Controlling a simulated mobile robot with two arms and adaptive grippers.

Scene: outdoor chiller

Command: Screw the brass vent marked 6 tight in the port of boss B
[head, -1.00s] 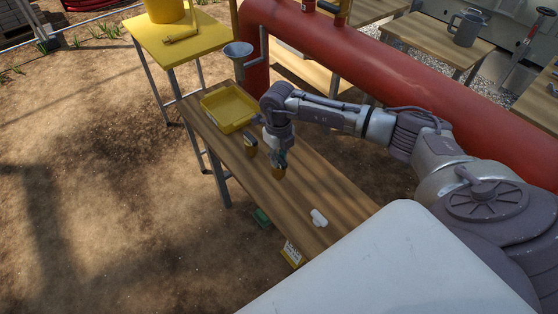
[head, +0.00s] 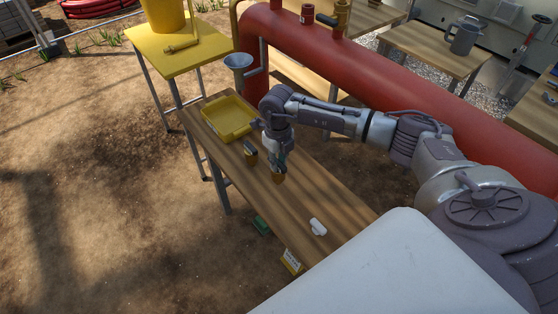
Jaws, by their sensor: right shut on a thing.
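My right gripper (head: 279,164) points down over the wooden bench and is shut on a small brass piece (head: 278,178), most likely a vent. Its marking cannot be read. A second brass piece with a dark band (head: 250,154) stands on the bench just left of the gripper. The boss letters are too small to read. My left gripper is out of view.
A yellow tray (head: 229,118) sits at the bench's far end, with a grey funnel (head: 238,61) behind it. A white object (head: 317,227) lies on the near part of the bench (head: 298,200). A yellow table (head: 180,55) stands at the upper left.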

